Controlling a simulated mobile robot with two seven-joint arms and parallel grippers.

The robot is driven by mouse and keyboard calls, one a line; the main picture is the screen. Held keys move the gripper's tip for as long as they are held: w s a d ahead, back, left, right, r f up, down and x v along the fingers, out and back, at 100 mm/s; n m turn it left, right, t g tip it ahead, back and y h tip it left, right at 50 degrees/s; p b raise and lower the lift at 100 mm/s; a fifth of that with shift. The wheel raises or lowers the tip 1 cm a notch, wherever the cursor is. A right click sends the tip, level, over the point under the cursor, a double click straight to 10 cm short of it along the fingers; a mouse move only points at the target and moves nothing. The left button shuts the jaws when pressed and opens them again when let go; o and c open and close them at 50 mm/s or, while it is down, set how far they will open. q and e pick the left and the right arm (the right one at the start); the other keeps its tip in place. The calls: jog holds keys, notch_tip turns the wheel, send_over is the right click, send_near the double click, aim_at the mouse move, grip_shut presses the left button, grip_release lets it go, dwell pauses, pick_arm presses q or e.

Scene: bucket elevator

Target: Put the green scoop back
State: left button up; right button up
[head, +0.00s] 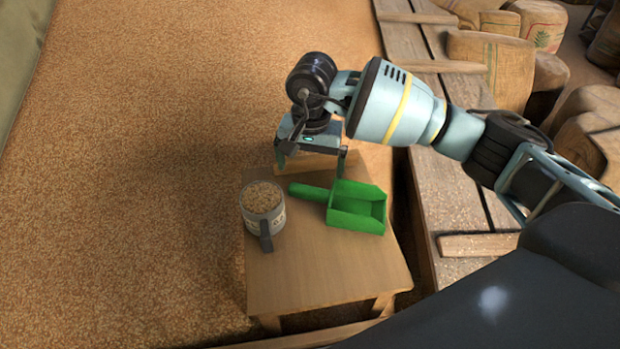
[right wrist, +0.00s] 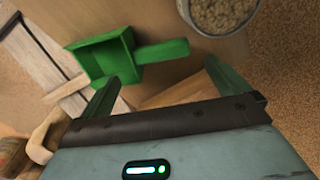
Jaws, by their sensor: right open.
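The green scoop (head: 357,207) lies on a small wooden table (head: 325,268), its handle pointing left. In the right wrist view the scoop (right wrist: 105,58) shows beyond the fingers, with its handle to the right. My right gripper (head: 311,170) is open and empty, just behind the scoop handle at the table's far edge. Its two fingers also show spread apart in the right wrist view (right wrist: 163,88), with no scoop between them. My left gripper is not in view.
A grey mug of grain (head: 264,212) stands on the table left of the scoop. A wooden piece (head: 318,163) is below my right gripper. Grain (head: 150,130) covers the left side. Planks (head: 455,205) and several sacks (head: 492,65) are at the right.

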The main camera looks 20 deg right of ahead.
jog(key=shift+r, duration=2.2)
